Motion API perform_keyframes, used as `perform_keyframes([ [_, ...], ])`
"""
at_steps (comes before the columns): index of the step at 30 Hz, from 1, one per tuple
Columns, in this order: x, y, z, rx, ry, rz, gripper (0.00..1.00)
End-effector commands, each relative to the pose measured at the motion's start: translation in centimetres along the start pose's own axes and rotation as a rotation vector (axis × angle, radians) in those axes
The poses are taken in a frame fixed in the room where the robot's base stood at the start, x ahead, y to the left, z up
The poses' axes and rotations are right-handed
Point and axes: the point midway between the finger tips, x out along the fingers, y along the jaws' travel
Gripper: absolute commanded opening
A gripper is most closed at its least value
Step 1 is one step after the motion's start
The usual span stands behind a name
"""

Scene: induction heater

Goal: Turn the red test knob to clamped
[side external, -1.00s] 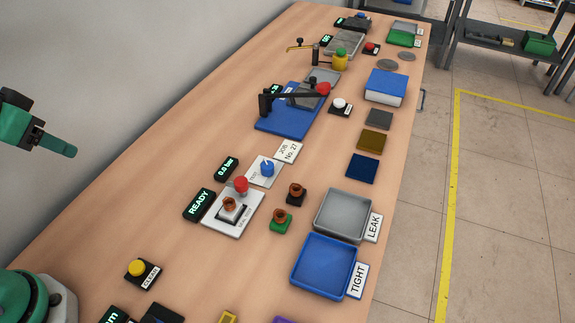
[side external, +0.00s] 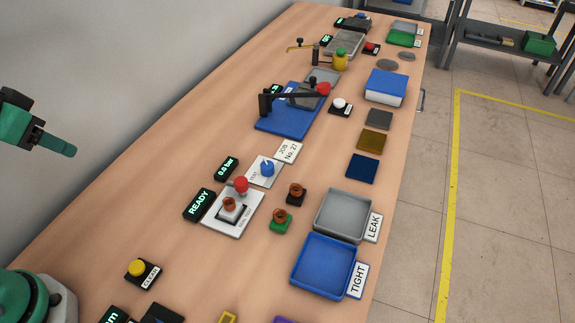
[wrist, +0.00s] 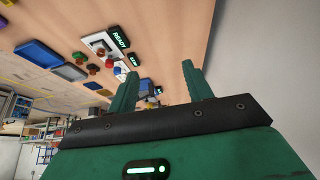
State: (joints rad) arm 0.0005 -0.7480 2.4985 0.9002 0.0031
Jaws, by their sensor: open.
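The red test knob (side external: 241,184) stands at the back corner of the white seal test plate (side external: 213,226). A copper-coloured part (side external: 229,204) sits in the white and black holder on that plate, in front of the knob. The knob is small in the wrist view, so its turn position cannot be told. My green gripper (side external: 72,151) is at the far left, raised and well away from the knob. In the wrist view my gripper (wrist: 162,82) has its two fingers apart with nothing between them.
A READY display (side external: 199,204) and a 0.0 bar display (side external: 226,168) stand behind the plate. A blue knob (side external: 267,168) is to its right. Two copper-coloured parts on black (side external: 296,198) and green (side external: 279,226) stands are in front. Grey (side external: 343,193) and blue (side external: 300,283) trays lie nearer the edge.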

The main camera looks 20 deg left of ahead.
Motion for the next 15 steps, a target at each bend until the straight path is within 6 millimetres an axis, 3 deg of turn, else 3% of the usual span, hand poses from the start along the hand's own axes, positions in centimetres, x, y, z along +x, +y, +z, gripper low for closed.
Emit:
perform_keyframes([
  [8, 0.3, 0.7, -1.6, 0.118, -0.032, 0.015, 0.5],
  [15, 1.5, 2.4, -4.6, 0.376, -0.096, 0.053, 0.5],
])
